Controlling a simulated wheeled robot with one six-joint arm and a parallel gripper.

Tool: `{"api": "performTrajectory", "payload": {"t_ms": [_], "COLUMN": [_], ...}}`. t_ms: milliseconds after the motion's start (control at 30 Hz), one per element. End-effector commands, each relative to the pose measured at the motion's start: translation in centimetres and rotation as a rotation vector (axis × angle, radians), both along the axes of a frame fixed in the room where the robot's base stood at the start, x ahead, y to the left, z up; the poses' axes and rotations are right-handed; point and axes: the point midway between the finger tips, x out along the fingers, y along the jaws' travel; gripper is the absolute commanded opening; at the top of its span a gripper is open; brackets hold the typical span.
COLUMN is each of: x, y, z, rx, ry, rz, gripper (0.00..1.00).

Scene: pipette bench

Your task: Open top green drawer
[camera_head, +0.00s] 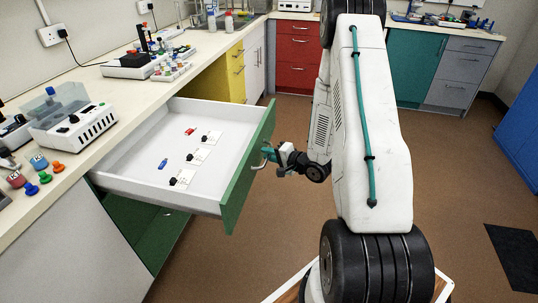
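The top green drawer (250,168) is pulled far out from the bench on the left, with its white inside showing. Its metal handle (258,164) is on the green front. My gripper (269,154) is right at the handle, on the outer side of the drawer front. Its fingers are small here and overlap the handle, so whether they are closed on it cannot be told. Inside the drawer lie a red piece (190,131), a blue piece (163,164) and several white plates with black parts (197,156).
The worktop (98,85) carries a white device (73,126), coloured knobs (45,177) and other equipment. Yellow (236,75) and red (297,60) drawers stand beyond. Brown floor (440,180) is clear to the right, with a dark mat (515,255).

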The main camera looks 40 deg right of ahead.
Motion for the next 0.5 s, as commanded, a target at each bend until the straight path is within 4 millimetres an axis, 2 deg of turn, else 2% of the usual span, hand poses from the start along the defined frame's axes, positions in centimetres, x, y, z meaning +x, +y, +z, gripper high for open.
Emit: {"api": "performTrajectory", "payload": {"t_ms": [167,500], "x": [-1.0,-6.2], "y": [-0.3,-1.8], "z": [0.3,1.6], "rx": [0.0,0.0], "ry": [0.001,0.0], "rz": [-0.001,-0.004], "gripper": [0.19,0.19]}}
